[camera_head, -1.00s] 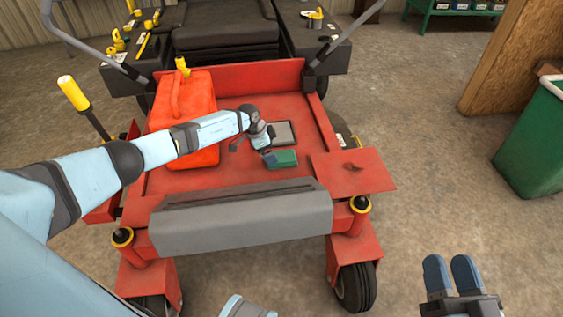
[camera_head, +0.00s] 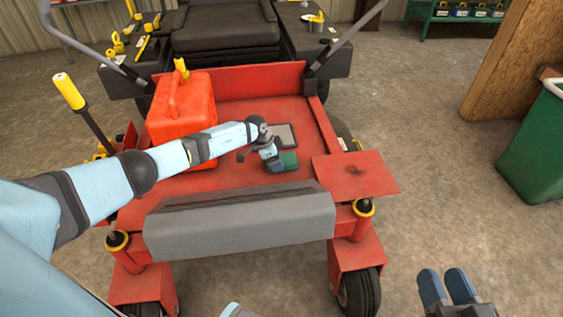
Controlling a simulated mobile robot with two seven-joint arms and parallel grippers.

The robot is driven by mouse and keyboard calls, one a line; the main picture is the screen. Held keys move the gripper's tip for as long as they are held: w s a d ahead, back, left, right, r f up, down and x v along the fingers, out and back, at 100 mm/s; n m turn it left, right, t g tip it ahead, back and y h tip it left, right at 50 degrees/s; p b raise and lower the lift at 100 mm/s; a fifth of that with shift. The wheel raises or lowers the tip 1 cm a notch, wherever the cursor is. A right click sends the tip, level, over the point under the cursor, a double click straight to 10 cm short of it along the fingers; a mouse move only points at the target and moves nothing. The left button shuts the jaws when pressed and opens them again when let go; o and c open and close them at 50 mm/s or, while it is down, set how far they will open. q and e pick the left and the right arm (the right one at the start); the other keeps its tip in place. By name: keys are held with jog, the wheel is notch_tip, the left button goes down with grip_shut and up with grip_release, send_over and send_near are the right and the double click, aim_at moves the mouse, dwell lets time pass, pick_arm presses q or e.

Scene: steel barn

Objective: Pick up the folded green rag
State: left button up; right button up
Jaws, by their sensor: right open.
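The folded green rag (camera_head: 289,160) lies on the red deck of the mower, in front of a dark rectangular plate. My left gripper (camera_head: 272,162) reaches down at the rag's left end and covers part of it. I cannot tell whether its fingers touch the rag or how far apart they are. My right gripper (camera_head: 447,287) is open and empty at the bottom right, over the concrete floor and away from the mower.
A red fuel can (camera_head: 183,105) stands on the deck behind my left forearm. A grey front panel (camera_head: 240,228) edges the deck, with a red footplate (camera_head: 355,175) at its right. A green bin (camera_head: 537,150) and wooden panel are at the right. Floor between is clear.

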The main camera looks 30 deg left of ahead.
notch_tip(320, 180, up, 8)
jog(key=r+t+p, duration=0.1)
jog(key=t+p, duration=0.2)
jog(key=p, duration=0.3)
pick_arm(q)
notch_tip(320, 180, up, 20)
jog(key=p, duration=0.2)
pick_arm(e)
notch_tip(320, 180, down, 6)
jog(key=d+g+h, duration=0.2)
jog(key=shift+d+f+m, duration=0.25)
jog(key=shift+m, duration=0.15)
pick_arm(q)
jog(key=shift+o, duration=0.5)
